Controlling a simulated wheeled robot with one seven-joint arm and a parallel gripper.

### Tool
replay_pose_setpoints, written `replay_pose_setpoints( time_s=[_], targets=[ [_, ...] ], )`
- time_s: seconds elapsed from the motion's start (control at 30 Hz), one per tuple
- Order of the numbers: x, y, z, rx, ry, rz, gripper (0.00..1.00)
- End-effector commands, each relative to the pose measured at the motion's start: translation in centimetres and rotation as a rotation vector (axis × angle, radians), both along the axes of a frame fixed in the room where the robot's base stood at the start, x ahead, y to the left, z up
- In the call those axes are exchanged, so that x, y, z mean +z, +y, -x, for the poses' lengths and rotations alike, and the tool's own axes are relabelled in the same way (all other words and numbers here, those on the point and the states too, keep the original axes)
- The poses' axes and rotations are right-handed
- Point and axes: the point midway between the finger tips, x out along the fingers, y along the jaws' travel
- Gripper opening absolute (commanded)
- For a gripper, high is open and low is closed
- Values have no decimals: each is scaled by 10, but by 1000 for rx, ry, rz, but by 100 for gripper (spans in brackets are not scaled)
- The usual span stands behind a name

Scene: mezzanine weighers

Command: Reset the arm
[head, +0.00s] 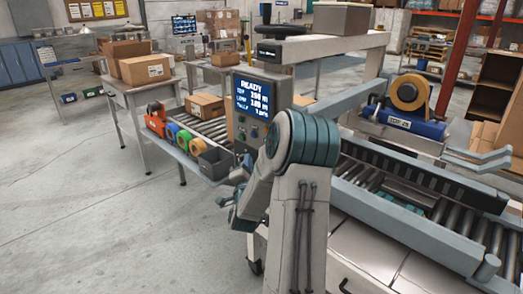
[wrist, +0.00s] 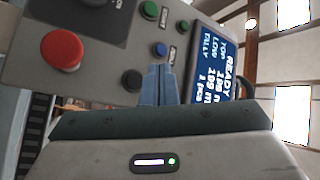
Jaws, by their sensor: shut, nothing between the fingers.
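My arm (head: 300,200) stands folded in the middle of the head view, in front of the case sealer's control panel. My gripper (wrist: 159,72) shows in the wrist view with its two blue-grey fingers together and nothing between them. It points at the grey control panel (wrist: 105,50), close to a blue button (wrist: 159,49) and a black button (wrist: 132,80); I cannot tell whether the fingertips touch it. In the head view the gripper is mostly hidden by the arm. The panel's blue screen (head: 253,98) reads READY.
A red button (wrist: 61,53) is left of the fingers. The machine's bed with rails (head: 400,220) is on the right. Open floor (head: 90,220) lies at left.

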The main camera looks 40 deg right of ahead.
Motion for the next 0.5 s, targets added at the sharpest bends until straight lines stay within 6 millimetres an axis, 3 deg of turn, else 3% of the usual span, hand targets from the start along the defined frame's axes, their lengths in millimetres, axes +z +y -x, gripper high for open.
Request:
replay_pose_setpoints(
  time_s=[0.33,0.5],
  targets=[
    [2,4,-2,11,13,3,0],
    [8,38,-20,101,151,18,0]
  ],
)
